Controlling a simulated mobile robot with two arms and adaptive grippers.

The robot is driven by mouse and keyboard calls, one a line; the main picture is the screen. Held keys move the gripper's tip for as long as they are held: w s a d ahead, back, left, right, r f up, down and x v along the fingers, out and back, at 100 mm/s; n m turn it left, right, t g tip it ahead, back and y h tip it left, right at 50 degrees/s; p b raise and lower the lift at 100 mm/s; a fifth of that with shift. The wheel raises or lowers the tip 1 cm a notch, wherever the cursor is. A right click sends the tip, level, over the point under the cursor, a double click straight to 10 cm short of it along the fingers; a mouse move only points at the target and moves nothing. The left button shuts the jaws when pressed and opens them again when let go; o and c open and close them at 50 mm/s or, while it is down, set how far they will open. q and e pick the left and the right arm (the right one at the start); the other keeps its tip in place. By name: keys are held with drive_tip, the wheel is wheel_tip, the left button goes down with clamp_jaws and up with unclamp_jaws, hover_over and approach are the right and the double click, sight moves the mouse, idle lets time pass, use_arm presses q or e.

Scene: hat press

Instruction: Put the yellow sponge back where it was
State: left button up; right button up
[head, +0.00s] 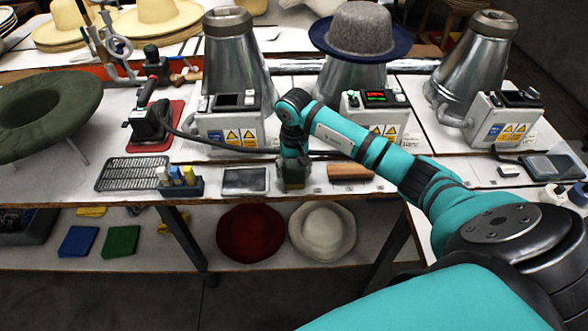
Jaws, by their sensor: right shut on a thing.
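My right arm reaches in from the right, and its gripper (294,184) points down at the front part of the workbench (218,170). It is shut on a small dull yellow-green block, which I take to be the yellow sponge; the fingers hide most of it. The gripper is between a framed dark pad (245,180) on its left and a brown wooden block (350,172) on its right. I cannot tell whether the held block touches the bench. My left gripper is not in view.
Control boxes (229,125) and metal cones (238,65) stand behind the gripper. A black cable runs behind it. A small caddy (181,187) and a grey grid mat (132,173) lie to the left. Red (250,232) and cream (322,232) hats lie on the shelf below.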

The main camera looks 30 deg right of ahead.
sight(294, 170)
drive_tip(key=shift+f, duration=0.2)
drive_tip(key=o, duration=1)
drive_tip(key=shift+r, duration=0.1)
drive_tip(key=shift+r, duration=0.25)
drive_tip(key=shift+r+b, duration=1.1)
drive_tip(key=shift+r, duration=4.75)
